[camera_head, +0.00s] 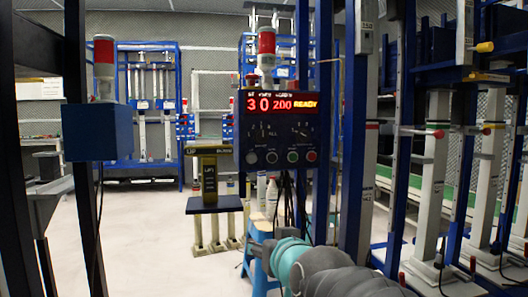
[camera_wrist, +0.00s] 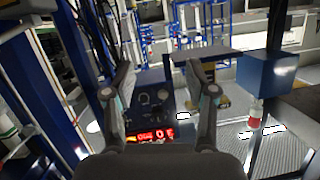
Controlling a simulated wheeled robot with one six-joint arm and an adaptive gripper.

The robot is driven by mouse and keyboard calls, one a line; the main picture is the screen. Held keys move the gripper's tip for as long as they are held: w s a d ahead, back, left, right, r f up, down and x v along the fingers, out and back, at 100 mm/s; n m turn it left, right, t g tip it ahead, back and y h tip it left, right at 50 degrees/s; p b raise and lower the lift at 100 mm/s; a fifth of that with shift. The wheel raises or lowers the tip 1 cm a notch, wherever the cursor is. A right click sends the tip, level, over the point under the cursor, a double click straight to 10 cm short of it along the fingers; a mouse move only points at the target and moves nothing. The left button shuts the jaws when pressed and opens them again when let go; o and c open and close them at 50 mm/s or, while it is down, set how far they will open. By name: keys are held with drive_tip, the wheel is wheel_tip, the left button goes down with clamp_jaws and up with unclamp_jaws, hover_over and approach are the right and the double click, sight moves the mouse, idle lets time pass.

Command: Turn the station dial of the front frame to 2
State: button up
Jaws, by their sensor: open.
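The front frame's control box (camera_head: 280,125) is a dark blue panel with a red-lit display (camera_head: 282,103) reading 3, 0, 200 and READY. Below the display are two small dials, a left dial (camera_head: 258,131) and a right dial (camera_head: 301,131). Their labels and pointer settings are too small to read, so I cannot tell which is the station dial. A row of round buttons sits beneath. In the wrist view the panel (camera_wrist: 152,100) appears upside down between the fingers of my gripper (camera_wrist: 160,70). My gripper is open and empty, and no contact with a dial shows.
A red and white beacon (camera_head: 266,45) stands on the box. Blue uprights (camera_head: 355,150) and racks close in on the right. A blue box (camera_head: 97,132) is at the left. A stand with a yellow and black post (camera_head: 208,175) is left of the panel. Pale floor lies open at left.

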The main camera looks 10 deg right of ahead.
drive_tip(key=w+r+m+t+b, duration=0.1)
drive_tip(key=w+r+t+b, duration=0.1)
drive_tip(key=w+r+t, duration=0.35)
drive_tip(key=m+t+h, duration=0.2)
drive_tip(key=m+h, duration=0.1)
drive_tip(key=h, duration=0.1)
approach(263, 138)
drive_tip(key=x, duration=0.9)
drive_tip(key=shift+r+p, duration=0.1)
drive_tip(key=shift+p, duration=0.3)
clamp_jaws()
